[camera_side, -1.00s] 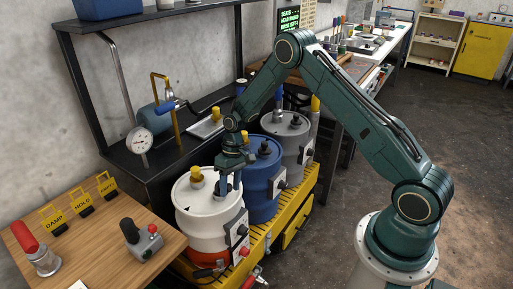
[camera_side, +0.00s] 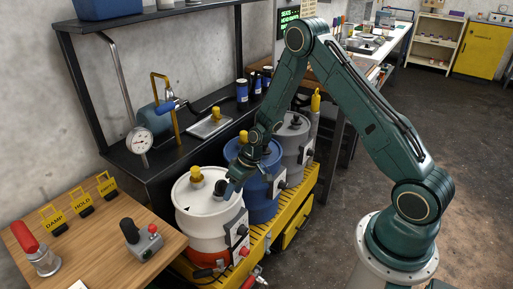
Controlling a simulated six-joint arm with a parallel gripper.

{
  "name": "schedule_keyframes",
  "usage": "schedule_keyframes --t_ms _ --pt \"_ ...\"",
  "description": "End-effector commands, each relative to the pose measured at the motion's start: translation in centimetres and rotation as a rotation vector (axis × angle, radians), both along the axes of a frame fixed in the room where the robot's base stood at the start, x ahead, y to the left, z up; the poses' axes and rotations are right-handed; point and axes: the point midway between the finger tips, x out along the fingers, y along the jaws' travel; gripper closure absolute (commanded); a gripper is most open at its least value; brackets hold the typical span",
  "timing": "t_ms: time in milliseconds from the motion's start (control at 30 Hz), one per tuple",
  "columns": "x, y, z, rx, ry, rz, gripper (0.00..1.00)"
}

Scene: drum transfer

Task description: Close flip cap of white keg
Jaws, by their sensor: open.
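The white keg (camera_side: 205,222) stands at the front of the row, with an orange-red band at its bottom. A yellow cap (camera_side: 196,174) sits on its lid. A small dark piece (camera_side: 221,187), which looks like the flip cap, shows at the lid's right side; I cannot tell whether it is open or closed. My gripper (camera_side: 230,185) is open and tilted, low over the right edge of the white keg's lid and close beside the dark piece. I cannot tell whether they touch. The fingertips are small and partly hidden.
A blue drum (camera_side: 262,195) and a grey drum (camera_side: 296,145) stand behind the white keg on the yellow platform (camera_side: 283,227). A wooden table (camera_side: 90,240) with a red-handled tool is at left. A black shelf with a gauge (camera_side: 139,140) stands behind. Open floor lies at right.

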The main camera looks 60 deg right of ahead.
Motion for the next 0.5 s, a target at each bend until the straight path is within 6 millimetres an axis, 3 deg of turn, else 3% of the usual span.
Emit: schedule_keyframes --t_ms 267,500 --pt "-0.5 0.0 -0.4 0.001 -0.1 -0.003 0.52" --pt "-1.5 -1.1 2.6 -0.001 -0.107 -0.002 0.52"
